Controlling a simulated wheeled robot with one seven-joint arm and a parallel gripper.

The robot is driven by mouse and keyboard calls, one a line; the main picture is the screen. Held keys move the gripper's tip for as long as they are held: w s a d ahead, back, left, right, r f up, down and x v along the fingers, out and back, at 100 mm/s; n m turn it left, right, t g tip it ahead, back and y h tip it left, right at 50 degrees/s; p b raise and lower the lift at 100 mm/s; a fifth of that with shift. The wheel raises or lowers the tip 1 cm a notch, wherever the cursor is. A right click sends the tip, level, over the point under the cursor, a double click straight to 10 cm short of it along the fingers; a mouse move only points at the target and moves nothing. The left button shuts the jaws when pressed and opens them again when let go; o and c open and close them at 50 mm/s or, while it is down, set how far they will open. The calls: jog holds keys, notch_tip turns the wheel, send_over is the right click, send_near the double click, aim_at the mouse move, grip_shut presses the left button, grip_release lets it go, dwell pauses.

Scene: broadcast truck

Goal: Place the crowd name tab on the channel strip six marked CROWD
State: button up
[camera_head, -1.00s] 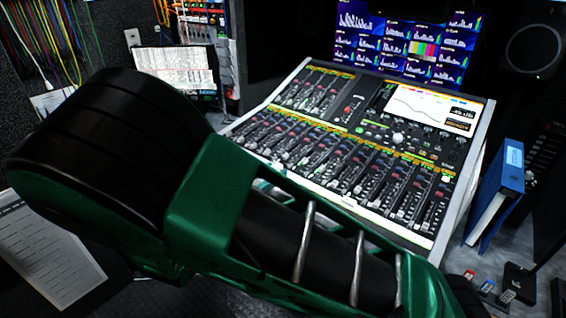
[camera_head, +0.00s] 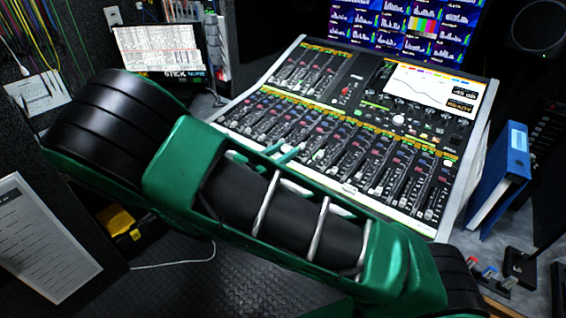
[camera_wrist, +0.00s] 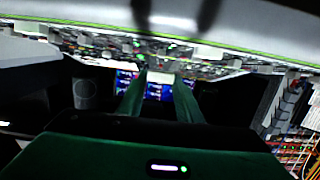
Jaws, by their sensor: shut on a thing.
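The mixing console (camera_head: 474,140) fills the middle of the head view, with rows of faders and a strip of labels. I cannot read which channel strip is marked CROWD. My gripper (camera_head: 286,154) shows partly as green fingers over the left-middle faders, behind my forearm. In the wrist view my gripper (camera_wrist: 159,98) has two green fingers closed on a small pale tab (camera_wrist: 160,77), which I take as the crowd name tab. Its lettering is not legible. The tab is hidden in the head view. The tab appears close to the console, but I cannot tell whether it touches.
A monitor wall (camera_head: 400,25) stands behind the console. A blue binder (camera_head: 504,170) stands at its right, with small coloured cards (camera_head: 488,272) in front. A printed sheet (camera_head: 45,245) is at left, near a yellow object (camera_head: 117,221). My arm covers the console's front left.

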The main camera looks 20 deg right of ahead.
jog(key=shift+w+d+f, duration=0.2)
jog(key=shift+d+f, duration=0.1)
jog(key=shift+f, duration=1.95)
jog(key=o, duration=1)
jog(key=v, duration=1.2)
